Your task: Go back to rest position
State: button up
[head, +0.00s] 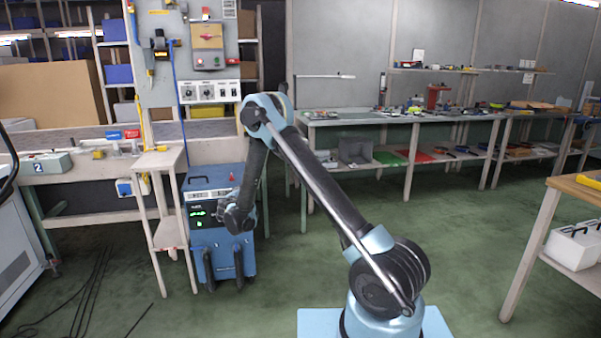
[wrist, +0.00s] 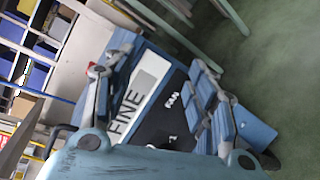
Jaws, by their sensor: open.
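My gripper (head: 228,214) hangs at the end of my folded arm, left of the middle in the head view, in front of the blue cabinet (head: 222,262). In the wrist view my gripper (wrist: 165,58) has its two fingers spread apart with nothing held between them. Behind the fingers there is a dark panel (wrist: 172,115) with a white label reading "FINE". In the head view the fingers are small and dark against the cabinet, so their details are hard to make out.
A narrow wooden stand (head: 158,160) is left of the cabinet. A control board (head: 208,92) is above it. A long workbench (head: 420,117) with tools runs along the back wall. A wooden table (head: 577,188) is at the right edge. Green floor (head: 470,250) is clear between them.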

jog(key=s+d+r+m+g+h, duration=0.1)
jog(key=s+d+r+m+g, duration=0.15)
jog(key=d+r, duration=0.5)
jog(key=s+d+r+m+g+h, duration=0.1)
jog(key=s+d+r+m, duration=0.2)
jog(key=d, duration=0.8)
jog(key=s+d+r+m+g+h, duration=0.1)
jog(key=s+d+r+m+g, duration=0.15)
jog(key=d+r, duration=0.55)
jog(key=s+d+r+m+g, duration=0.1)
jog(key=s+d+m+g, duration=0.35)
jog(key=s+d, duration=1)
jog(key=s+d+f+m+g+y, duration=0.1)
jog(key=s+f+m, duration=0.2)
jog(key=s, duration=0.7)
jog(key=s+d+f+m+g+y, duration=0.1)
jog(key=s+d+f+m, duration=0.1)
jog(key=s, duration=0.9)
jog(key=s+d+f+m+g+y, duration=0.1)
jog(key=s+d+f+m+y, duration=0.1)
jog(key=s, duration=0.9)
jog(key=shift+d+f+m, duration=0.2)
jog(key=shift+f+m, duration=0.65)
jog(key=shift+m, duration=0.3)
jog(key=shift+s, duration=0.1)
